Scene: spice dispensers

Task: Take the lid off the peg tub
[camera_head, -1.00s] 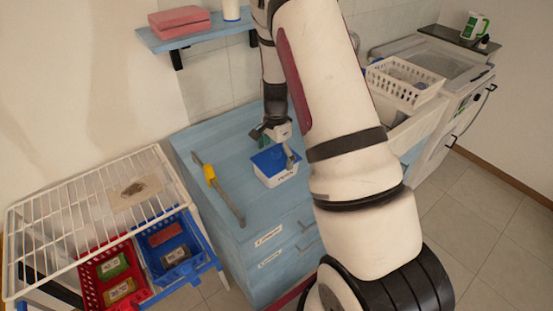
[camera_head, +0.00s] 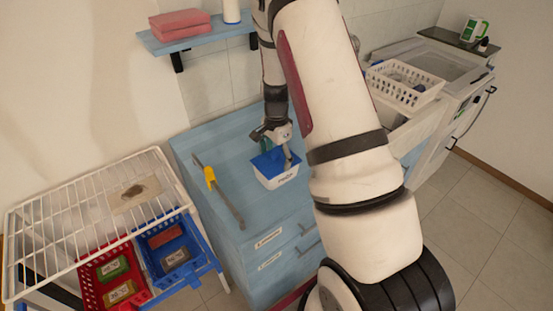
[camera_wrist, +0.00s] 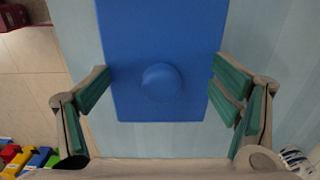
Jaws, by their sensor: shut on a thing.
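The peg tub (camera_head: 285,180) is a small white tub with dark lettering on its front, standing on the blue cabinet top. Its flat blue lid (camera_head: 268,162) shows at the tub's top, partly hidden by my gripper; I cannot tell whether any gap lies between them. In the wrist view the lid (camera_wrist: 160,45) is a blue rectangle with a round knob (camera_wrist: 161,82) in its middle. The tub's inside is hidden.
A grey bar with a yellow part (camera_head: 211,178) lies left of the tub. A white wire rack (camera_head: 60,215) stands at lower left above a red basket (camera_head: 88,284) and a blue basket (camera_head: 199,265). A white basket (camera_head: 418,95) stands at right. Bare cabinet top surrounds the tub.

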